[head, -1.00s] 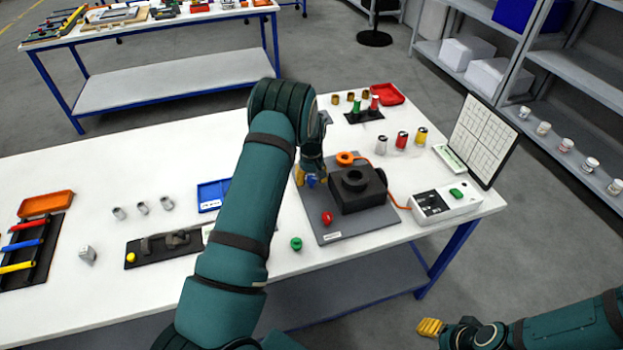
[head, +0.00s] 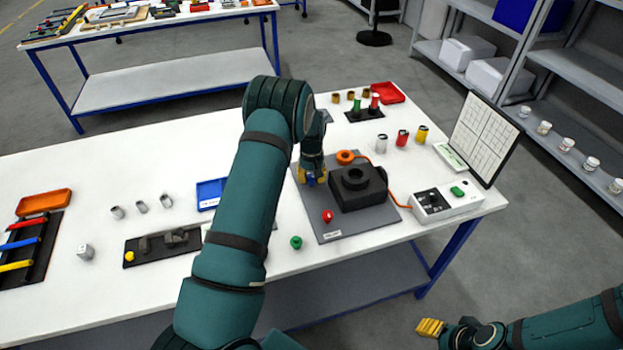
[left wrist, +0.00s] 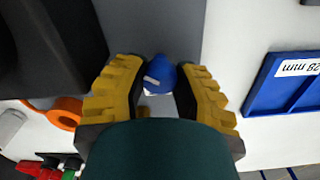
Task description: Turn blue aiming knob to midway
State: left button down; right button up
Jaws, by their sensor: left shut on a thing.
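The blue aiming knob (left wrist: 160,75) has a white mark on its top and stands on the grey base plate (head: 335,232). In the head view only a little of the blue knob (head: 311,181) shows. My left gripper (head: 312,176) is over it, beside the black block (head: 362,187) with a ring on top. A red knob (head: 328,216) stands nearer on the same plate. My right gripper (head: 430,327) is at the lower right, away from the table.
An orange ring (head: 346,157) is behind the black block. A cable runs to a white control box (head: 447,200) with a green button, by an upright gridded panel (head: 483,138). A blue tray (head: 211,193) and green knob (head: 296,242) are nearby.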

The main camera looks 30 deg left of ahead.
pick_arm(q)
jog(key=m+b, duration=0.1)
jog(key=m, duration=0.1)
jog(key=shift+f+m+b, duration=0.15)
jog(key=shift+m+b, duration=0.15)
jog(key=m+b, duration=0.1)
jog(key=m, duration=0.1)
jog(key=shift+m, duration=0.3)
jog(key=m+b, duration=0.1)
jog(key=m, duration=0.2)
jog(key=shift+m+b, duration=0.35)
jog(key=shift+m, duration=0.05)
jog(key=shift+s+m, duration=0.1)
jog(key=shift+m, duration=0.5)
jog(key=c, duration=0.9)
grip_release()
